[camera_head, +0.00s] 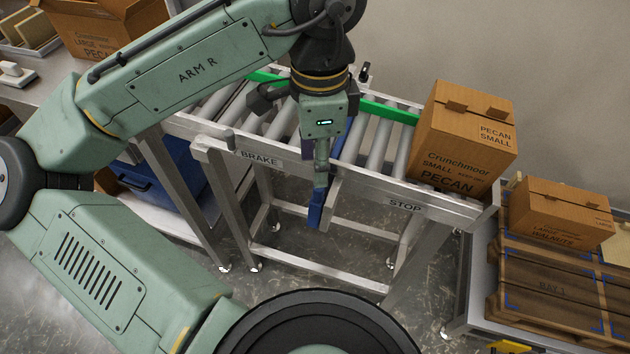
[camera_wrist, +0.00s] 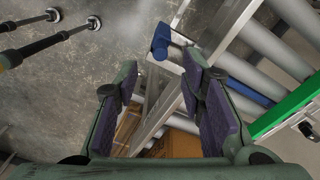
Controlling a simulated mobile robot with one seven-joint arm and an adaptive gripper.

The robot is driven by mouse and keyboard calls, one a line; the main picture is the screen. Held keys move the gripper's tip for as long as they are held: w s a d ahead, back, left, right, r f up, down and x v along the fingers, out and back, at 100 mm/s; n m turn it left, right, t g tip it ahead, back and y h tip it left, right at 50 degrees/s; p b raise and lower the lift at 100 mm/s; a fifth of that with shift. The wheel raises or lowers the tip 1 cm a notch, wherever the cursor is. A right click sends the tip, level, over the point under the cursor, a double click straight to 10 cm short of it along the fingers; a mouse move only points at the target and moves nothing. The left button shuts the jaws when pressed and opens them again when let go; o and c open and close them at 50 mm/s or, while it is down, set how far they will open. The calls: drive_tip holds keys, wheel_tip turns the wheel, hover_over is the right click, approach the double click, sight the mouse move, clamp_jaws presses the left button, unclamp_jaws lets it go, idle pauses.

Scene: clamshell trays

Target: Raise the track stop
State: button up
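The roller track (camera_head: 430,200) runs across the head view, with the word STOP on its near rail and BRAKE farther left. A blue bar lies across the track among the rollers, clearer in the wrist view (camera_wrist: 240,77). A lever with a blue grip (camera_head: 315,214) hangs on the near side, left of the STOP label; the grip also shows in the wrist view (camera_wrist: 160,42). I cannot tell for certain whether this is the track stop. My gripper (camera_head: 322,165) is over the near rail, pointing down. Its purple-padded fingers (camera_wrist: 160,95) are open, with nothing held between them.
A pecan carton (camera_head: 460,140) stands on the track's right end. A walnut carton (camera_head: 560,212) sits on a wooden pallet (camera_head: 550,285) to the right. A green strip (camera_head: 390,111) runs along the far rail. A blue bin (camera_head: 165,185) is under the left bench.

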wheel_tip(320, 180, down, 8)
drive_tip(key=shift+r, duration=0.2)
drive_tip(key=shift+c, duration=0.2)
clamp_jaws()
idle(0.3)
idle(0.4)
